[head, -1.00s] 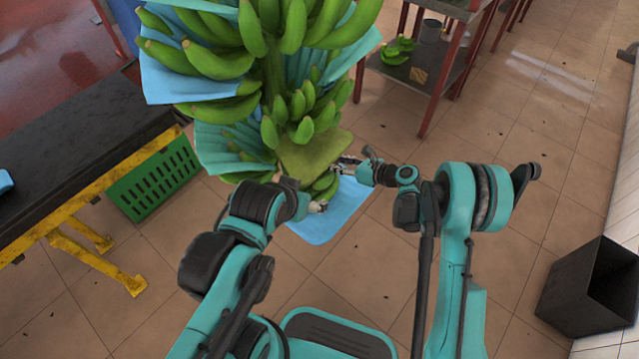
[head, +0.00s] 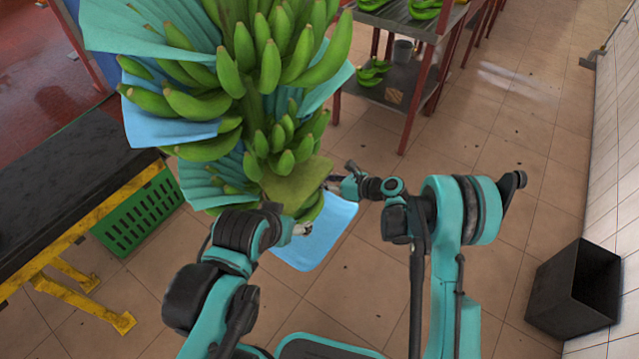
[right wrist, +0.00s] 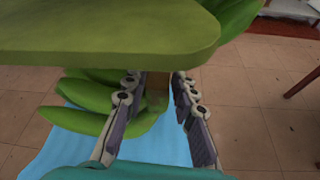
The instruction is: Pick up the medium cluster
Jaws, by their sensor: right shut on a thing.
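A large hanging stem of green bananas (head: 268,60) with blue-green sheets between its hands fills the upper middle of the head view. A small cluster of green bananas (right wrist: 85,103) shows low on the stem in the right wrist view, under a broad green flap (right wrist: 110,30). My right gripper (right wrist: 157,85) has its fingers on both sides of a brownish piece beside these bananas and is shut on it. In the head view its fingers are mostly hidden by the stem. My left gripper (head: 302,228) is at the stem's lower end; its fingers are too small to read.
A black-topped bench (head: 75,165) with yellow legs and a green crate (head: 137,212) stand at the left. A shelf rack (head: 425,75) with green bananas is behind right. A dark bin (head: 575,290) stands at lower right. Tiled floor between is clear.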

